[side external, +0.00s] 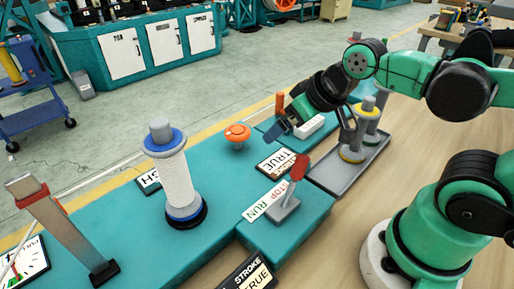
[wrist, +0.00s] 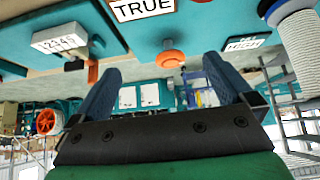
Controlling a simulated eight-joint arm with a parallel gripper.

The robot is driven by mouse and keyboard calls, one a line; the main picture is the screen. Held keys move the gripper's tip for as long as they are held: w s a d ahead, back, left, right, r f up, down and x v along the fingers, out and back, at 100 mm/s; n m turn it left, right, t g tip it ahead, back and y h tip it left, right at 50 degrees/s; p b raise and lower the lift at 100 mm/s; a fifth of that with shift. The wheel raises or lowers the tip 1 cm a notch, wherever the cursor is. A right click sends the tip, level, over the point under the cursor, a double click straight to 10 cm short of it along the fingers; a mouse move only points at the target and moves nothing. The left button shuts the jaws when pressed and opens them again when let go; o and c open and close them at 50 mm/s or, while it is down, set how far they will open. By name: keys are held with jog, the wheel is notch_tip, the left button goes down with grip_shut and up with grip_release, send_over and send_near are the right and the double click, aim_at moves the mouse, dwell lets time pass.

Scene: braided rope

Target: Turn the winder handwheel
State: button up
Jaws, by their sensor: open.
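A small orange wheel-like knob (side external: 237,132), which looks like the handwheel, sits on the teal bench top behind the rope spool. In the wrist view the orange handwheel (wrist: 171,59) shows upside down, between and beyond my two blue-grey fingers. My gripper (side external: 285,129) is open and empty. It hangs to the right of the handwheel, apart from it, above the bench near the TRUE plate (side external: 283,162). The wrist view shows the open fingers (wrist: 160,72) spread wide with nothing between them.
A white rope spool (side external: 176,180) stands left of the handwheel. A red-knobbed lever (side external: 297,170) rises by the STOP/RUN plate in front. A white counter box (side external: 309,125), an orange-topped post (side external: 280,103) and a grey tray (side external: 350,168) with bobbins lie to the right.

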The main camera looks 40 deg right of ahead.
jog(key=n+g, duration=0.7)
jog(key=n, duration=0.6)
send_over(237, 130)
jog(key=shift+s+d, duration=0.1)
jog(key=shift+s, duration=0.25)
jog(key=shift+w+f, duration=0.35)
jog(key=shift+f, duration=0.1)
jog(key=shift+f+n, duration=0.3)
jog(key=shift+f, duration=2.45)
jog(key=c, duration=1.2)
